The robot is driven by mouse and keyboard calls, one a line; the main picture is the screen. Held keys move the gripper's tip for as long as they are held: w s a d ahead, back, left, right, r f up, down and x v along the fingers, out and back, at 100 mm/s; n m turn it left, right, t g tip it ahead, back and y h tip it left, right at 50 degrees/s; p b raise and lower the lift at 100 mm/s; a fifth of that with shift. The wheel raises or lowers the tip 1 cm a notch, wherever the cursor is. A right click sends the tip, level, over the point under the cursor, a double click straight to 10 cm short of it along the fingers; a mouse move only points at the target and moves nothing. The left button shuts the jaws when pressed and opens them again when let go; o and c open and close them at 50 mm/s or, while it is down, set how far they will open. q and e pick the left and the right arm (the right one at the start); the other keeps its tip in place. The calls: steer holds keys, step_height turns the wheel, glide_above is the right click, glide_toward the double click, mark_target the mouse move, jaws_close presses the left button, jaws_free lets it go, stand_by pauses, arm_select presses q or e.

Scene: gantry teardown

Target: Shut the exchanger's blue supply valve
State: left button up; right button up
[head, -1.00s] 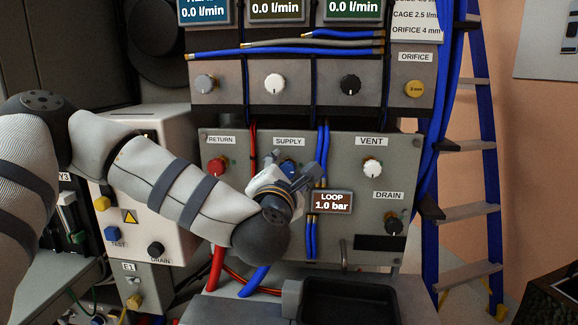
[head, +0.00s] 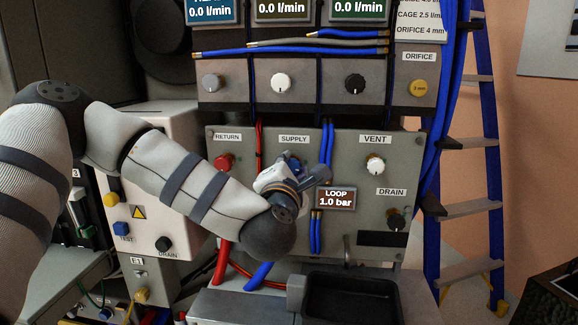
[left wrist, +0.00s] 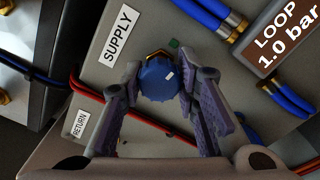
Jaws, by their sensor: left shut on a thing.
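The blue supply valve (left wrist: 158,82) is a round ribbed knob with a white mark, on the grey panel below the SUPPLY label (head: 294,139). My left gripper (head: 290,164) is at this knob, and in the left wrist view its two fingers stand on either side of the knob, shut on it. In the head view my gripper and wrist hide most of the knob. My right gripper is not in view.
The red return knob (head: 224,162) is left of my gripper. The loop display (head: 336,200), reading 1.0 bar, and blue hoses (head: 326,150) are close on the right. The vent knob (head: 375,166) and drain knob (head: 396,220) are further right. A black tray (head: 350,297) lies below.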

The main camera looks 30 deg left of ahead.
arm_select(q)
steer(key=shift+s+r+m+p, duration=0.1)
steer(key=shift+r+m+p, duration=0.2)
steer(key=shift+m, duration=0.3)
steer(key=shift+r+m+p, duration=0.15)
steer(key=shift+m+p, duration=0.25)
steer(key=shift+m, duration=0.2)
steer(key=m, duration=0.2)
steer(key=shift+f+m, duration=0.15)
steer(key=shift+m, duration=0.25)
steer(key=m, duration=1.1)
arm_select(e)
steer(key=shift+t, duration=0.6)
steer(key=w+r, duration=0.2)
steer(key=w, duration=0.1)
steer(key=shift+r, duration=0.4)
arm_select(q)
steer(key=shift+m, duration=0.3)
steer(key=o, duration=1.2)
steer(key=shift+w, duration=0.2)
steer(key=shift+c, duration=0.2)
steer(key=shift+f, duration=0.1)
